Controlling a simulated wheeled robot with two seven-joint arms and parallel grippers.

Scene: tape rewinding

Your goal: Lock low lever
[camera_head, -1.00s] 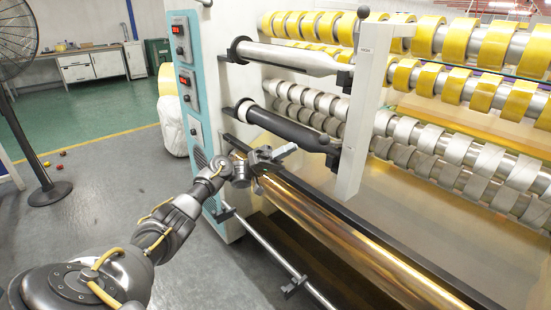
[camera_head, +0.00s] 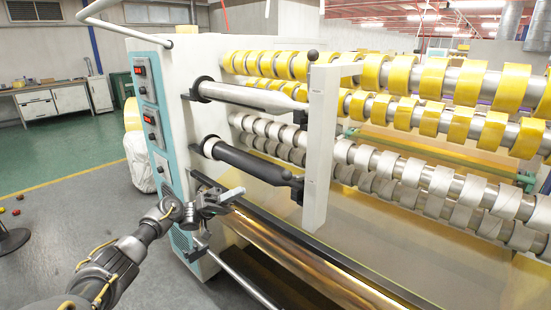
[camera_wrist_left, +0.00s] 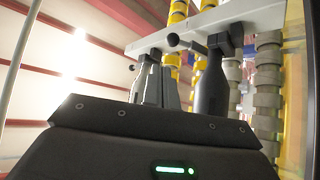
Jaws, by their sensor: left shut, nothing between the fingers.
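The low lever (camera_head: 297,186) appears as a small dark piece where the lower black shaft (camera_head: 250,163) meets the white upright plate (camera_head: 320,140). Its exact position is hard to tell. My left gripper (camera_head: 234,194) is shut and empty, below and in front of the black shaft, apart from the lever. In the left wrist view the plate (camera_wrist_left: 195,38) and the black shaft (camera_wrist_left: 212,90) show beyond the gripper's dark body. My right gripper is not in view.
The machine's control panel (camera_head: 150,110) stands left of the shafts. Rows of yellow tape rolls (camera_head: 435,80) and grey rolls (camera_head: 420,178) lie behind the plate. A shiny gold roller (camera_head: 270,245) runs below. Open grey floor (camera_head: 60,240) lies to the left.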

